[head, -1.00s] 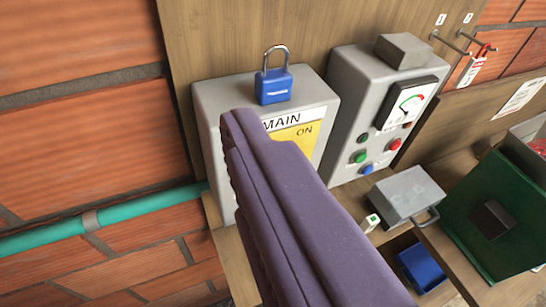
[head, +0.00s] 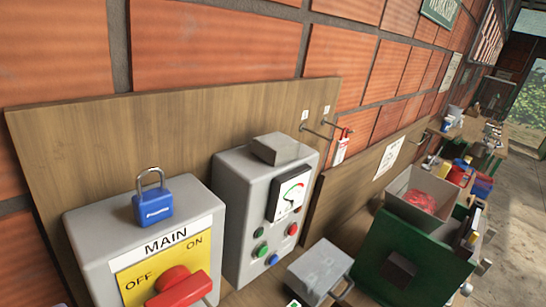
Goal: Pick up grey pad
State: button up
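A grey block (head: 281,149) with a flat top lies on top of the grey control box (head: 243,215) in the head view; it is the thing that best fits the grey pad.
A blue padlock (head: 153,208) stands on the MAIN switch box (head: 90,222) with its red knob (head: 180,287). A grey metal box with a handle (head: 318,268) sits below the control box. Hooks with a red tag (head: 342,147) stick out from the board.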

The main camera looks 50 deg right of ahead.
aim_at(276, 148)
jog(key=u, duration=3.9)
jog(key=z, duration=4.8)
jog(key=i+u, duration=0.3)
jog(key=i, duration=0.6)
jog(key=l, duration=0.1)
